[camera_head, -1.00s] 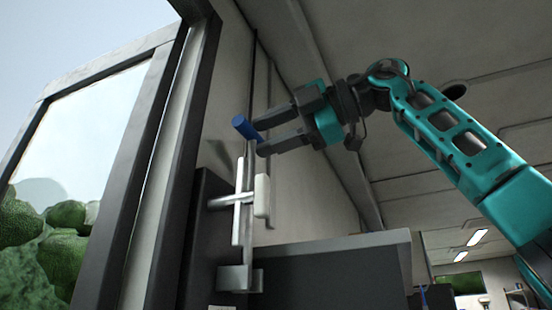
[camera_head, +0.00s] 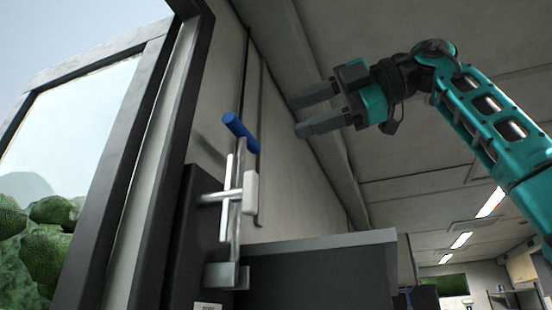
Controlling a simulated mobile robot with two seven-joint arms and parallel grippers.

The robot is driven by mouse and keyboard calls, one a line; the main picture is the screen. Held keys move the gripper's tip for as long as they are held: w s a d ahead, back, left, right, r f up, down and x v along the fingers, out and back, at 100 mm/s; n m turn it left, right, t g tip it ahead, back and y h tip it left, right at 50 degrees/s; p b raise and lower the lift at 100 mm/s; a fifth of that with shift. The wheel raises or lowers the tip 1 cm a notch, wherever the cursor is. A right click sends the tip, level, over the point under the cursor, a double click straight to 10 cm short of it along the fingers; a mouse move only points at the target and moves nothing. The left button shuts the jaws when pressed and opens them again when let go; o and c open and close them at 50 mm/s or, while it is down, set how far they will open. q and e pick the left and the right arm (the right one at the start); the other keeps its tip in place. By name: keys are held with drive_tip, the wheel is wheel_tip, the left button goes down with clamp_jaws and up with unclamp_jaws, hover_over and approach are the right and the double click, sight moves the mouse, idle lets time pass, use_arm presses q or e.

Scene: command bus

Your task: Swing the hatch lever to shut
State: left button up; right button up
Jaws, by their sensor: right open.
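The hatch lever (camera_head: 234,197) is an upright metal bar on a dark plate beside the window frame. Its blue handle (camera_head: 241,132) sticks out at the top, slightly tilted. A metal crossbar with a white end block (camera_head: 250,193) crosses the lever at mid-height. The lever's foot meets a metal bracket (camera_head: 227,275). My right gripper (camera_head: 297,116) is open and empty, up and to the right of the blue handle, with a clear gap between them. My left gripper is not in view.
A dark panel with a light top edge (camera_head: 322,241) stands right of the lever, below my right arm. A framed window (camera_head: 82,120) with green bushes outside fills the left. The space between handle and gripper is free.

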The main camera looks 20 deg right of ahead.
drive_tip(key=v, duration=0.4)
drive_tip(key=shift+s+d, duration=0.15)
idle(0.5)
